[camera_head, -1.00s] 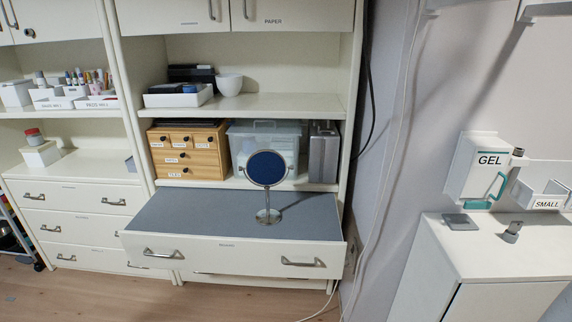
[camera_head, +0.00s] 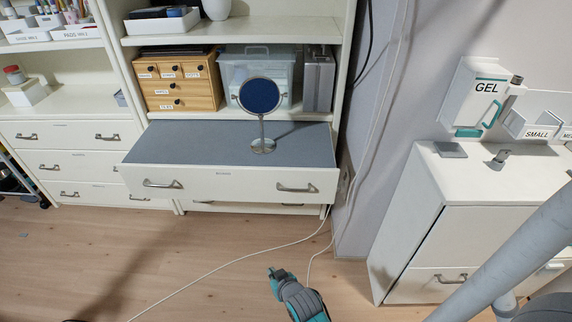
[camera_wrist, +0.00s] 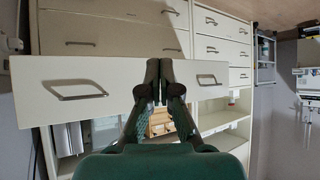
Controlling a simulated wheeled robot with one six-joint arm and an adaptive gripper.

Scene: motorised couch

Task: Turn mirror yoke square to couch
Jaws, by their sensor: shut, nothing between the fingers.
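A round mirror with a dark blue face (camera_head: 259,96) stands upright on a thin stem with a small round metal base. Its yoke holds the disc roughly facing me. It stands on the grey top of a pulled-out drawer (camera_head: 210,146) in the shelf unit. My gripper (camera_head: 277,275) is low over the floor in front of the drawer, well apart from the mirror. In the wrist view my gripper (camera_wrist: 159,82) is shut and empty, with drawer fronts (camera_wrist: 80,92) behind it. The mirror is not visible in the wrist view. No couch is seen.
A wooden drawer box (camera_head: 178,82), a clear bin (camera_head: 240,65) and a grey case (camera_head: 318,80) stand behind the mirror. A white cabinet (camera_head: 450,200) stands at right. A white cable (camera_head: 240,262) crosses the floor, which is otherwise mostly clear.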

